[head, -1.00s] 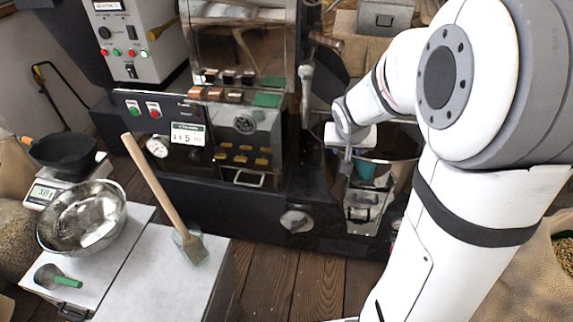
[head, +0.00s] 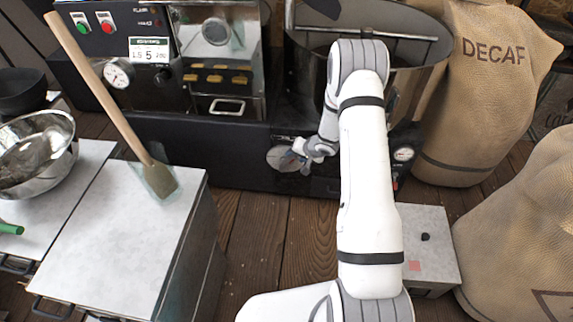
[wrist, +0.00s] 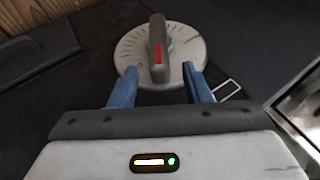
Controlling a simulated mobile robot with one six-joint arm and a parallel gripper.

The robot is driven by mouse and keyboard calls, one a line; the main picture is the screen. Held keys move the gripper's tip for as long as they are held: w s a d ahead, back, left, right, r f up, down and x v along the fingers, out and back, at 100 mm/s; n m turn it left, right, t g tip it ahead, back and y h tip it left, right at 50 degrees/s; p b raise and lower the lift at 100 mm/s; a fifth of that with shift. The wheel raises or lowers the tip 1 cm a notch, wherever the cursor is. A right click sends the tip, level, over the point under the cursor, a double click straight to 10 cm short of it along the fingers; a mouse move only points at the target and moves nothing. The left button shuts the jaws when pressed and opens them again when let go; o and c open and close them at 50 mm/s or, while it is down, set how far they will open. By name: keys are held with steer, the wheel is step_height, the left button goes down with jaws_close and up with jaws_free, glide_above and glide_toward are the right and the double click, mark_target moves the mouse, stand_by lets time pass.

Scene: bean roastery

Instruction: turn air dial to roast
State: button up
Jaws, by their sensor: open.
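The air dial (wrist: 192,52) is a round grey disc with a raised bar handle (wrist: 158,40) that carries a red mark. In the wrist view the bar stands nearly upright. In the head view the dial (head: 278,158) sits low on the roaster's dark front, partly covered by my gripper. My gripper (wrist: 160,80) is open. Its two blue fingers reach toward the dial's near rim, one to each side of the bar, with nothing between them but the dial's lower part. I cannot tell whether they touch the disc. Lettering around the dial is not readable.
A small outlined rectangle (wrist: 226,90) lies right of the dial. A white-topped cabinet (head: 90,260) with a wooden paddle (head: 110,95) stands at left. A grey box (head: 428,245) and a DECAF sack (head: 485,90) stand at right. Wooden floor lies open before the roaster.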

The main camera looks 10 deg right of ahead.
mark_target(291, 159)
steer(key=b+x, duration=0.2)
steer(key=x, duration=0.3)
steer(key=shift+w+a+f, duration=0.1)
steer(key=shift+f, duration=0.25)
steer(key=shift+w+a+f+b, duration=0.2)
steer(key=shift+w+f+b, duration=0.15)
steer(key=shift+w+f, duration=0.05)
steer(key=shift+c, duration=0.4)
